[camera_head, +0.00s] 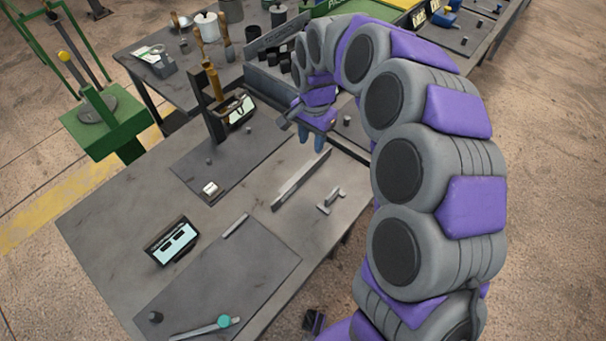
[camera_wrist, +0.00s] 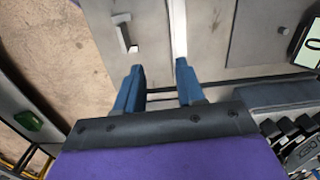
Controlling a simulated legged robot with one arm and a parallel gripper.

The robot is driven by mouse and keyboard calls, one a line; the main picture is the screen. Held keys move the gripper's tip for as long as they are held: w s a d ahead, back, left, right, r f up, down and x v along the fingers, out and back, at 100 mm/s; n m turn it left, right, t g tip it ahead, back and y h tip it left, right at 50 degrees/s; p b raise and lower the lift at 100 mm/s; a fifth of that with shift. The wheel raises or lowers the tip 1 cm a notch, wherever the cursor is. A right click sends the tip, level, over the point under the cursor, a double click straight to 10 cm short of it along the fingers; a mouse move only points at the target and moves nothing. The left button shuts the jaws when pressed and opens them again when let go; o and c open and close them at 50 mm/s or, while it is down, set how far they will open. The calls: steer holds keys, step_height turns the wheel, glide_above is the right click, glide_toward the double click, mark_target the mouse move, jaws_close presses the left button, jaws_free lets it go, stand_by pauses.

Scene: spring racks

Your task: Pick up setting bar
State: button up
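A long grey metal bar (camera_head: 301,180), which looks like the setting bar, lies on the grey worktable (camera_head: 100,225) near its right edge. In the wrist view the bar (camera_wrist: 179,28) is a pale strip running from the top edge down toward my right finger. My gripper (camera_head: 312,137) is above the table, beyond the bar's far end in the head view. In the wrist view its two blue fingers (camera_wrist: 159,75) are spread with nothing between them. I cannot tell the height of the fingers above the table.
A small handled metal piece (camera_head: 331,200) lies right of the bar; it shows in the wrist view (camera_wrist: 124,32). Display units (camera_head: 171,240) and an upright stand (camera_head: 215,125) are to the left. Black rollers sit behind.

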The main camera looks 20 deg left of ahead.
steer(key=w+a+f, duration=0.1)
steer(key=a+f, duration=0.3)
steer(key=f, duration=0.1)
steer(key=b, duration=0.3)
glide_above(304, 173)
steer(key=shift+m, duration=0.4)
steer(key=f, duration=0.7)
steer(key=shift+s+f, duration=0.2)
steer(key=shift+f, duration=0.55)
steer(key=shift+a+f, duration=0.3)
steer(key=shift+f, duration=0.15)
step_height(304, 173, down, 4)
steer(key=shift+r+b, duration=0.2)
steer(key=shift+b, duration=0.45)
steer(key=shift+w+d+f, duration=0.1)
steer(key=shift+d+f, duration=0.25)
steer(key=shift+f, duration=0.2)
